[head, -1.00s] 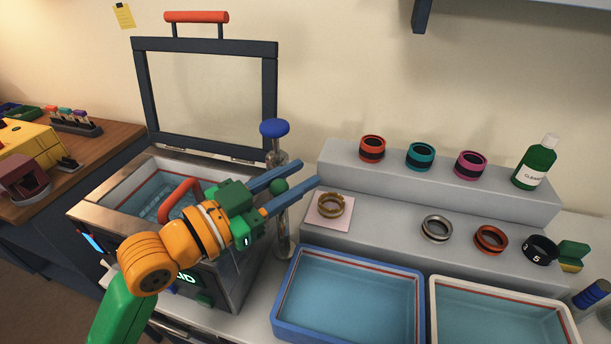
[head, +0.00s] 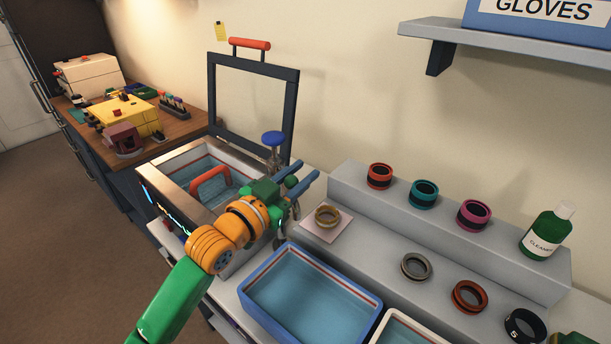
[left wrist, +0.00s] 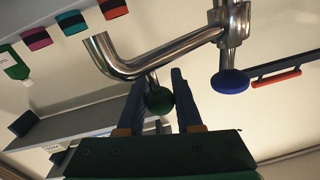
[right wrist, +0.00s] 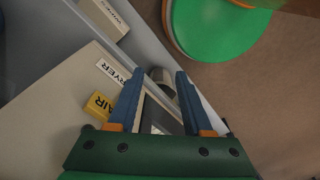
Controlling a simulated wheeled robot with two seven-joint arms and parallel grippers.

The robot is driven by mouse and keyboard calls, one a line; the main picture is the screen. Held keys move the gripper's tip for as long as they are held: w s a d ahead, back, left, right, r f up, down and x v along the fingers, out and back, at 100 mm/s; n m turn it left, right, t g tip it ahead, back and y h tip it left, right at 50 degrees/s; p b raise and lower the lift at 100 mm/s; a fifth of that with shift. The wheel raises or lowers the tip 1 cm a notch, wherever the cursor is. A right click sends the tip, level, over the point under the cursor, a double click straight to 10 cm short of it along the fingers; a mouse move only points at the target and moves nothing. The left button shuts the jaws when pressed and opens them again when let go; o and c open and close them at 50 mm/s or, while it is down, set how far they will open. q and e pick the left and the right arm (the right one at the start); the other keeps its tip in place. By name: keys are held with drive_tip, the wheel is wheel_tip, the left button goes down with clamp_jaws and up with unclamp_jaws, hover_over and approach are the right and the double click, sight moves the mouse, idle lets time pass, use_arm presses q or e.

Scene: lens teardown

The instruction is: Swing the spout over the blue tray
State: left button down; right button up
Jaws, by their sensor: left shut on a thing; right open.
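My left gripper (head: 303,180) is shut on the green ball knob (head: 291,182) of the metal spout. In the left wrist view the knob (left wrist: 159,100) sits between the two blue fingers, and the bent spout (left wrist: 150,62) runs left from its post, its open end at upper left. In the head view the blue-capped tap post (head: 273,138) stands beside the metal tank, and the arm hides most of the spout. The blue tray (head: 335,270) lies in front, right of the tank. My right gripper (right wrist: 157,90) is open and empty, seen only in its wrist view.
The tank's framed lid (head: 252,105) stands open. A gold ring (head: 327,216) lies on a pad just behind the blue tray. A white tray (head: 375,335) is to its right. Stepped shelves hold several rings and a green bottle (head: 549,232).

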sight(286, 186)
idle(0.4)
use_arm(q)
drive_tip(key=c, duration=0.6)
unclamp_jaws()
drive_tip(key=shift+w, duration=0.1)
drive_tip(key=b+v, duration=0.2)
drive_tip(key=v, duration=0.5)
drive_tip(key=shift+a, duration=0.15)
